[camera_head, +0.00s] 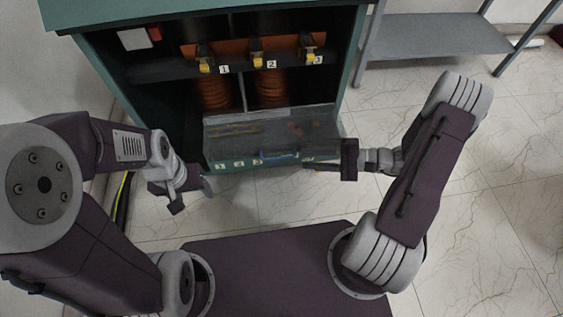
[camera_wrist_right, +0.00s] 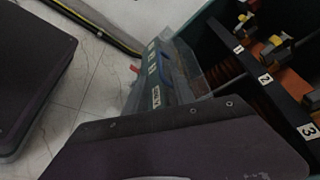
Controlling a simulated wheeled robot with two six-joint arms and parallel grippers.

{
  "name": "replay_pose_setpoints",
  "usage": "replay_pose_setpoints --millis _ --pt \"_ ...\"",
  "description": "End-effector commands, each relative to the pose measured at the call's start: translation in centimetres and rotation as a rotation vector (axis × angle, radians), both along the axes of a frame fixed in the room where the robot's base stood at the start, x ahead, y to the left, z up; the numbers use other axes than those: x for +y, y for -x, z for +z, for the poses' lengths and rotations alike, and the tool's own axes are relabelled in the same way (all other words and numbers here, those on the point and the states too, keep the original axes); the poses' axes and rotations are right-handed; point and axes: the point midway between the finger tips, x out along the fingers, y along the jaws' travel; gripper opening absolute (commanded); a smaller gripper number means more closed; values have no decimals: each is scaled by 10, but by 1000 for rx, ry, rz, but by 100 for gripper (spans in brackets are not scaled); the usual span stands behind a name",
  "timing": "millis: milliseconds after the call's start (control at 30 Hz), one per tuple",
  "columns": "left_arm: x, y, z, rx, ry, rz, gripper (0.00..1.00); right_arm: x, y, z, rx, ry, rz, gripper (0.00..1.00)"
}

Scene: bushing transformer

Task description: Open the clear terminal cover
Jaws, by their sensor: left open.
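The clear terminal cover (camera_head: 272,128) is a see-through panel low in the front of the green cabinet, with a blue handle (camera_head: 279,155) at its front edge. It also shows in the right wrist view (camera_wrist_right: 192,72). My right gripper (camera_head: 312,166) is at the right end of the cover's front edge, right of the handle. Its fingers are dark and small, so contact and opening cannot be told; in the right wrist view its dark body hides the fingers. My left gripper (camera_head: 193,197) is open and empty, left of the cover and apart from the handle.
The green cabinet (camera_head: 354,62) holds several yellow-and-black terminals (camera_head: 257,52) with number labels, above orange ribbed bushings (camera_head: 270,88). A grey shelf (camera_head: 435,35) stands at the back right. A yellow-black cable (camera_head: 121,198) lies at the left. The tiled floor (camera_head: 490,200) at right is clear.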

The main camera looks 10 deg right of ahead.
Motion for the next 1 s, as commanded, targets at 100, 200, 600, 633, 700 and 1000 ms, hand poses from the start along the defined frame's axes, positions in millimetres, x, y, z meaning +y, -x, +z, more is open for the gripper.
replay_pose_setpoints --millis 100,200,600,633,700,1000 --pt "0 0 -8 0 0 0 63 12 -3 -5 1 0 5 31" --pt "0 0 -20 0 0 0 63 31 -9 -12 0 1 8 31" --pt "0 0 -42 0 0 0 63 84 -27 -19 -1 1 3 31" --pt "0 0 -42 0 0 0 63 84 -27 -19 -1 2 2 31" --pt "0 0 -42 0 0 0 63 85 -27 -18 -1 1 2 31" --pt "0 0 -42 0 0 0 63 84 -27 -18 -1 1 2 0"
